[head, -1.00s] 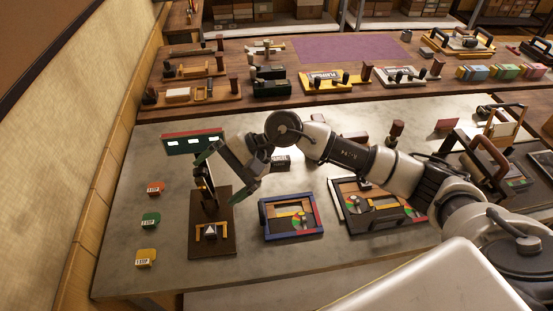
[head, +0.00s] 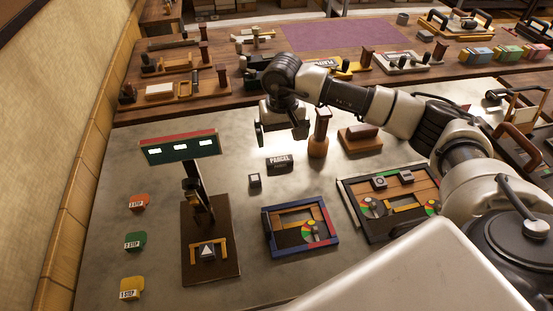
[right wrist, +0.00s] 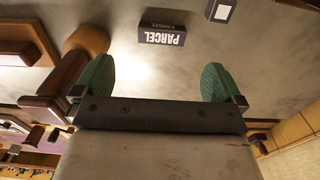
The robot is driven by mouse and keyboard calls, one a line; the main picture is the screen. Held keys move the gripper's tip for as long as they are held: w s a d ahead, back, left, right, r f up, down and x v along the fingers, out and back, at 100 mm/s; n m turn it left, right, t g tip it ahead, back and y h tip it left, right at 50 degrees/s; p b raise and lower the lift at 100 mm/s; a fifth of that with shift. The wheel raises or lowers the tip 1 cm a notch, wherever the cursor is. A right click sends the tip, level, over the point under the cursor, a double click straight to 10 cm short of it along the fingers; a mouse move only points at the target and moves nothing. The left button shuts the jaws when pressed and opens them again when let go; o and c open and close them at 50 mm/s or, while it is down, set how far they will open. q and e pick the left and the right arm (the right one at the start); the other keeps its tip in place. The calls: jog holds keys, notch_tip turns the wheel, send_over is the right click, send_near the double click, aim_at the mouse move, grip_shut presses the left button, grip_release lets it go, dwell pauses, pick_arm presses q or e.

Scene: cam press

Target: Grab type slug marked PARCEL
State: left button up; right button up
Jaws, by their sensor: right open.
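The dark type slug marked PARCEL (head: 279,163) lies on the grey worktop, left of the wooden-handled stamp. It also shows in the right wrist view (right wrist: 162,35), its white lettering upside down there. My right gripper (head: 281,136) is open and empty, just behind the slug in the head view and apart from it. In the right wrist view its green-padded fingers (right wrist: 155,82) are spread wide, and the slug appears beyond them, between their lines. My left gripper is not in view.
A small dark block with a pale top (head: 254,181) lies left of the slug. A wooden-handled stamp (head: 319,138) stands close on the right. A press with a green sign (head: 182,147) stands left. Framed trays (head: 268,240) lie in front. Bare worktop surrounds the slug.

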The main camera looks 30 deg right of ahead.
aim_at(280, 161)
jog(key=f, duration=0.3)
jog(key=shift+s+f+p, duration=0.2)
jog(key=shift+p, duration=0.1)
jog(key=shift+w+a+f+p, duration=0.1)
jog(key=shift+f+p, duration=0.35)
jog(key=shift+f, duration=0.15)
notch_tip(280, 161, down, 4)
jog(key=shift+r+p, duration=0.2)
jog(key=shift+p, duration=0.45)
jog(key=shift+f, duration=0.4)
jog(key=shift+c, duration=0.5)
jog(key=c, duration=0.4)
jog(key=shift+w+r, duration=0.1)
jog(key=c, duration=0.6)
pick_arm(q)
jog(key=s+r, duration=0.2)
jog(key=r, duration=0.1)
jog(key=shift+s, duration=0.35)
